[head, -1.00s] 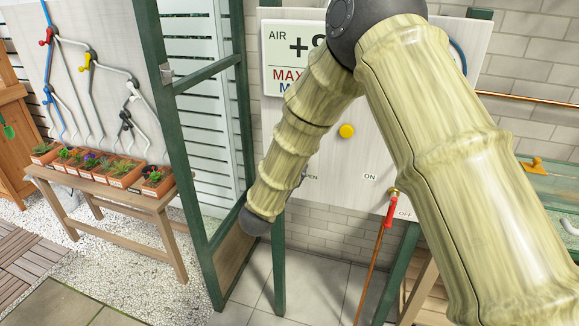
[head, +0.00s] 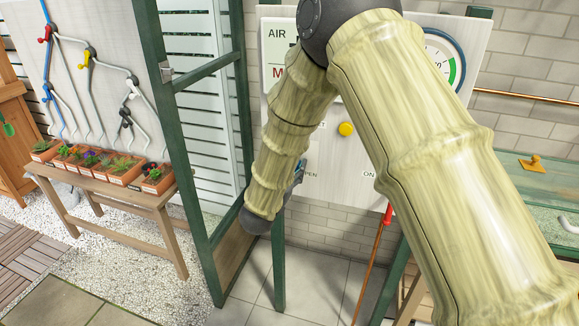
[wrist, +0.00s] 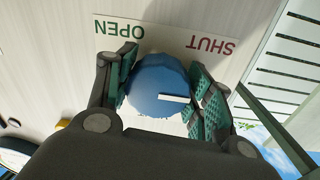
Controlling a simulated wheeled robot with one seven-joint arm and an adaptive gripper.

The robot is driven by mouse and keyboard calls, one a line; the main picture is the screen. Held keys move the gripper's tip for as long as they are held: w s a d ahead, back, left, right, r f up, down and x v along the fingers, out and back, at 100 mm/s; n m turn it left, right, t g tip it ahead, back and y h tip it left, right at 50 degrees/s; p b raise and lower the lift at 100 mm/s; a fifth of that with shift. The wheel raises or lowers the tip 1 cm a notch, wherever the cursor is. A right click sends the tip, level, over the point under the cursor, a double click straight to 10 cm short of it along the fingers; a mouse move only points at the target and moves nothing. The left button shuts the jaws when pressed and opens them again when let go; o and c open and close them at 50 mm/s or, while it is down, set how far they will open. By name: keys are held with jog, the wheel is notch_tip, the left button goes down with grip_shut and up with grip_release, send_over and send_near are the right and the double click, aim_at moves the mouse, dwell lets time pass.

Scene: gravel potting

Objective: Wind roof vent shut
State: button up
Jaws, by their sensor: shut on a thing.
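The blue knob (wrist: 158,85) with a white pointer mark sits on a pale panel in the wrist view. My gripper (wrist: 160,92) is shut around it, with green ribbed pads against its left and right sides. The pointer mark points to the right in this view. The panel lettering is upside down there: OPEN (wrist: 119,29) is at upper left and SHUT (wrist: 210,45) at upper right. In the head view my arm hides the knob and most of my gripper; a small part of the gripper (head: 298,174) shows beside the forearm. The roof vent itself is not clearly in view.
The panel (head: 335,165) also carries a yellow knob (head: 346,130), a round gauge (head: 458,62) and an AIR sign (head: 277,45). A green frame post (head: 187,170) and a bench with potted plants (head: 100,187) stand left.

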jog(key=o, duration=1)
jog(key=shift+o, duration=0.2)
jog(key=shift+s, duration=0.1)
jog(key=v, duration=0.7)
jog(key=shift+s, duration=0.2)
jog(key=shift+a+f, duration=0.1)
jog(key=s+d+f+n+g+y, duration=0.1)
jog(key=s+d+f+g+y, duration=0.15)
jog(key=s+d+f, duration=0.45)
jog(key=s+d+f+n+g+y, duration=0.1)
jog(key=s+d+f+n+g, duration=0.15)
jog(key=f, duration=0.95)
jog(key=s+d+f+n+g+y, duration=0.1)
jog(key=s+d+f+g+y, duration=0.15)
jog(key=s+d+f, duration=0.45)
jog(key=s+d+f+g, duration=0.2)
jog(key=s+f+g, duration=0.1)
jog(key=s, duration=0.6)
jog(key=s+d+f+g, duration=0.3)
jog(key=s+f, duration=0.3)
jog(key=s, duration=0.4)
jog(key=s+d+f+g, duration=0.3)
jog(key=s+f, duration=0.1)
jog(key=s, duration=0.5)
jog(key=shift+s+d+f+n+y, duration=0.25)
jog(key=shift+s+n+y, duration=0.05)
jog(key=shift+s+n, duration=0.15)
